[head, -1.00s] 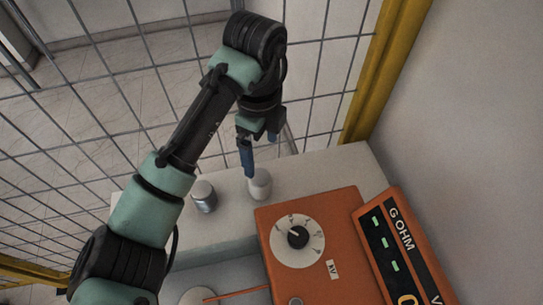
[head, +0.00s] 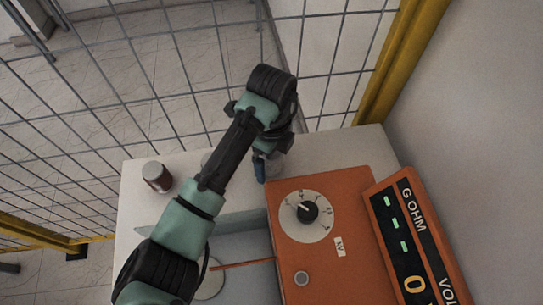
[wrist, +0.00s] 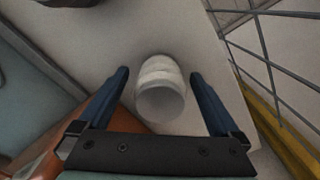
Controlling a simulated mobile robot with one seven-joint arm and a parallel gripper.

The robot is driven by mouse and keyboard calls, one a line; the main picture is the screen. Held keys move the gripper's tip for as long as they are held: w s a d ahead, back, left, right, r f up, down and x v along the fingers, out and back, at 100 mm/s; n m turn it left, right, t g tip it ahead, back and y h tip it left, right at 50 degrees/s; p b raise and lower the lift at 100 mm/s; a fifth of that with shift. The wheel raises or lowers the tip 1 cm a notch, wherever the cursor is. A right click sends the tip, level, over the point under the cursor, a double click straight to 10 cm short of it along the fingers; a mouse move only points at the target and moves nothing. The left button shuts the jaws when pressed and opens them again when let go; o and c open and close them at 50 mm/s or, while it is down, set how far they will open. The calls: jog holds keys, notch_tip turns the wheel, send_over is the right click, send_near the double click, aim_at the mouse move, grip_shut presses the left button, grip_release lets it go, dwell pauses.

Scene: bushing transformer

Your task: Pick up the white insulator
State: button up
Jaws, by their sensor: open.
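The white insulator (wrist: 160,88) is a short ribbed white cylinder on the pale tabletop, seen from above in the wrist view. My gripper (wrist: 159,76) is open, with one blue finger on each side of it and visible gaps between. Whether the fingertips are down at its height I cannot tell. In the head view my gripper (head: 260,172) is low over the table behind the orange box, and the insulator is hidden behind it.
An orange box with a dial (head: 317,250) and an orange meter (head: 405,245) stand at the right. A grey thing (head: 210,160) is half hidden by my arm. Wire fencing (head: 190,70) runs behind.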

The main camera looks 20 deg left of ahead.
jog(key=shift+f, duration=0.15)
grip_shut()
dwell(0.4)
